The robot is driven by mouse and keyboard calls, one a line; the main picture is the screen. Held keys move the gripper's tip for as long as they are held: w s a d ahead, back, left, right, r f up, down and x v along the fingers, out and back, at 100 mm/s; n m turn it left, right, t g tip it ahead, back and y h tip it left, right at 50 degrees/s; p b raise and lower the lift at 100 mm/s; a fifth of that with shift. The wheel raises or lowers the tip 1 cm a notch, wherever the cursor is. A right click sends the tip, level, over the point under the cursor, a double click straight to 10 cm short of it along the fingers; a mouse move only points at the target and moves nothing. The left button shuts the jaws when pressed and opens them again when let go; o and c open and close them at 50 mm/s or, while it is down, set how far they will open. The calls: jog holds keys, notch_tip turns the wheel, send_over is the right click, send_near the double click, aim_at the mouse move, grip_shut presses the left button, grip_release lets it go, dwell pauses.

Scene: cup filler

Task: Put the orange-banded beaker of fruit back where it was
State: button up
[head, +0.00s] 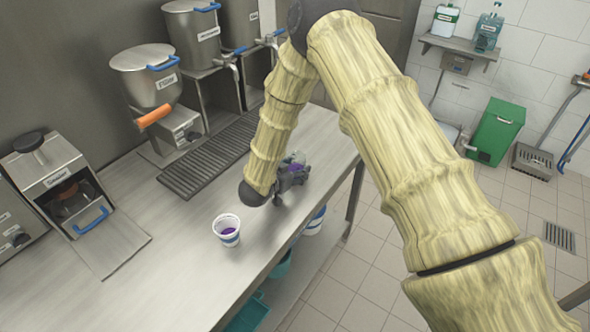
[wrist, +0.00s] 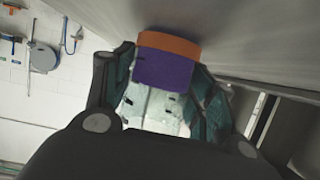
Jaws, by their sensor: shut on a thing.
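The orange-banded beaker (wrist: 165,70) shows in the wrist view as an orange band beside a purple part, between my gripper's two fingers. My gripper (wrist: 163,82) is shut on it. In the head view my gripper (head: 290,178) is over the right part of the counter, near its front edge. Only a small purple patch shows at the fingers there, and the orange band is hidden. The beaker's fruit cannot be made out. I cannot tell whether the beaker touches the counter.
A white, blue-banded cup (head: 227,230) with purple contents stands on the steel counter (head: 180,225), left of my gripper. Behind are a ribbed drip tray (head: 205,160), a lidded dispenser with an orange handle (head: 147,80) and tapped urns (head: 192,35).

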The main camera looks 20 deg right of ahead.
jog(key=shift+f, duration=0.2)
jog(key=o, duration=1.1)
jog(key=shift+o, duration=0.2)
jog(key=shift+r, duration=0.1)
jog(key=shift+r, duration=0.15)
jog(key=shift+s+a+b, duration=0.25)
jog(key=shift+a+b, duration=0.05)
jog(key=shift+a, duration=0.1)
jog(key=b+v, duration=0.3)
jog(key=v, duration=0.8)
jog(key=shift+s+r+b, duration=0.1)
jog(key=shift+b, duration=0.2)
